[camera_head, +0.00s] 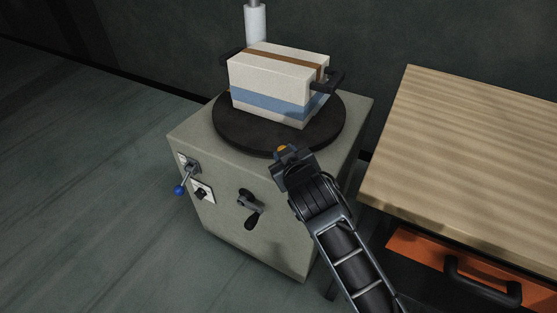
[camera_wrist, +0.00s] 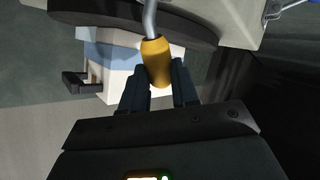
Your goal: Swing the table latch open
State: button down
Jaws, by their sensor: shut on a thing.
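A yellow handle (camera_wrist: 157,55) on a bent metal rod (camera_wrist: 149,18) shows in the wrist view, beside the dark round turntable (camera_head: 236,132); I take it for the table latch. In the head view only a bit of the yellow handle (camera_head: 281,148) shows, at the turntable's front edge. My gripper (camera_head: 284,157) is shut on this handle, and in the wrist view its two fingers (camera_wrist: 160,84) stand on either side of it. The rod's far end is hidden in the head view.
A box with blue and brown bands (camera_head: 262,78) and black side handles sits on the turntable. The grey cabinet (camera_head: 225,160) below carries a blue-knobbed lever (camera_head: 180,190) and a black crank (camera_head: 250,210). A wooden bench (camera_head: 470,150) with an orange drawer (camera_head: 420,255) stands to the right.

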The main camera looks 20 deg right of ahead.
jog(key=s+m+t+b, duration=0.1)
jog(key=b, duration=0.2)
jog(key=s+d+m+t+b, duration=0.1)
jog(key=b, duration=0.2)
jog(key=s+d+f+m+t+b, duration=0.1)
jog(key=t+b, duration=0.1)
jog(key=b, duration=0.1)
jog(key=shift+s+d+y, duration=0.1)
jog(key=shift+y, duration=0.2)
jog(key=b, duration=0.1)
jog(key=s+m+t+b, duration=0.1)
jog(key=b, duration=0.1)
jog(key=shift+d, duration=0.3)
jog(key=shift+r+m+t+b, duration=0.1)
jog(key=shift+m+t+b, duration=0.2)
jog(key=shift+b, duration=0.1)
jog(key=c, duration=0.8)
grip_release()
jog(key=shift+d, duration=0.1)
jog(key=shift+c, duration=0.2)
jog(key=s+a, duration=0.1)
jog(key=s, duration=0.6)
jog(key=shift+s+f, duration=0.25)
jog(key=shift+s, duration=0.1)
